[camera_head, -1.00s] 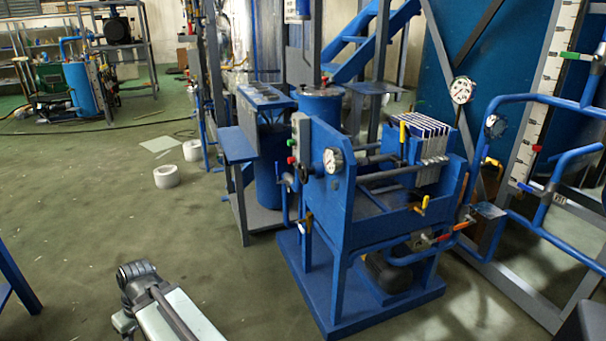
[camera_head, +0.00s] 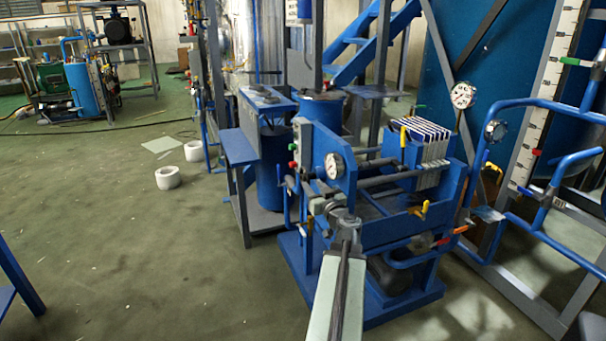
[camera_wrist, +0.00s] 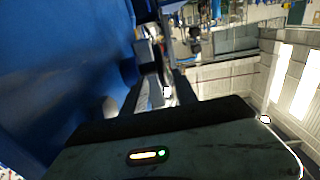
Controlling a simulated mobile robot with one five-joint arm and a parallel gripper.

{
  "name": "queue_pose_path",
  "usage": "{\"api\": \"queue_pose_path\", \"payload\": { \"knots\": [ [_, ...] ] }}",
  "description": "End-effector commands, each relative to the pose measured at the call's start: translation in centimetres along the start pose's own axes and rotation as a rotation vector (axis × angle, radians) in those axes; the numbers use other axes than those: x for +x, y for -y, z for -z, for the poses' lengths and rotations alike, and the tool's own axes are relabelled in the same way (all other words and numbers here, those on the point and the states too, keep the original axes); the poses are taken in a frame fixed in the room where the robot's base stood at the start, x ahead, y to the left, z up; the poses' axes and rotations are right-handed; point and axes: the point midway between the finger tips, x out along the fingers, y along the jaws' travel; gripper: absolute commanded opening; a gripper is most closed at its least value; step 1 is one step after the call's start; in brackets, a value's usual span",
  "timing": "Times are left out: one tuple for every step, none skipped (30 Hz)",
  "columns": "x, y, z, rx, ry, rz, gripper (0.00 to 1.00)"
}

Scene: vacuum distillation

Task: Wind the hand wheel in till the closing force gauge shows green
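The blue press (camera_head: 385,225) has a round white gauge (camera_head: 334,166) on its near end plate; its needle and colours are too small to read. A small grey part (camera_head: 290,183) at the left of that plate may be the hand wheel, but I cannot make out a full rim. My gripper (camera_head: 318,204) is in front of the end plate, below the gauge. In the wrist view, my gripper (camera_wrist: 162,88) is beside a large blue surface (camera_wrist: 60,60), with a grey rounded part (camera_wrist: 110,106) close on its left. Its fingertips are too dark to judge their gap or any contact.
A control box with coloured buttons (camera_head: 296,150) is left of the gauge. A blue side table (camera_head: 238,147) stands behind it. Blue pipe rails (camera_head: 540,103) crowd the right. The floor on the left (camera_head: 110,240) is open, with two white rings (camera_head: 168,177) farther back.

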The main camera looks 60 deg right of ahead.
Motion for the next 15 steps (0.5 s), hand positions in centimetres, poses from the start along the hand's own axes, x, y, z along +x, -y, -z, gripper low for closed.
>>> {"api": "queue_pose_path", "payload": {
  "knots": [
    [0.1, 0.1, -0.2, 0.0, 0.001, 0.002, 0.35],
    [0.2, 0.2, -0.2, 0.0, 0.001, 0.003, 0.35],
    [0.4, 0.1, -0.2, 0.0, 0.001, 0.003, 0.35],
    [0.6, 0.1, -0.2, 0.001, 0.001, 0.004, 0.35],
    [0.9, 0.1, -0.2, 0.001, 0.001, 0.003, 0.35],
    [1.3, 0.0, -0.2, 0.001, 0.001, 0.003, 0.35],
    [1.7, 0.0, -0.2, 0.001, 0.002, 0.003, 0.35],
    [2.2, -0.1, -0.2, 0.001, 0.002, 0.002, 0.35],
    [2.9, -0.1, -0.2, 0.001, 0.002, 0.002, 0.35],
    [3.4, -0.2, -0.2, 0.001, 0.002, 0.002, 0.35],
    [4.0, -0.3, -0.2, 0.001, 0.002, 0.001, 0.35],
    [4.8, -0.3, -0.2, 0.001, 0.002, 0.001, 0.35],
    [5.4, -0.3, -0.2, 0.001, 0.002, 0.001, 0.35],
    [6.0, -0.3, -0.2, 0.001, 0.002, 0.0, 0.35],
    [6.7, -0.4, -0.2, 0.001, 0.002, 0.0, 0.35]
  ]
}}
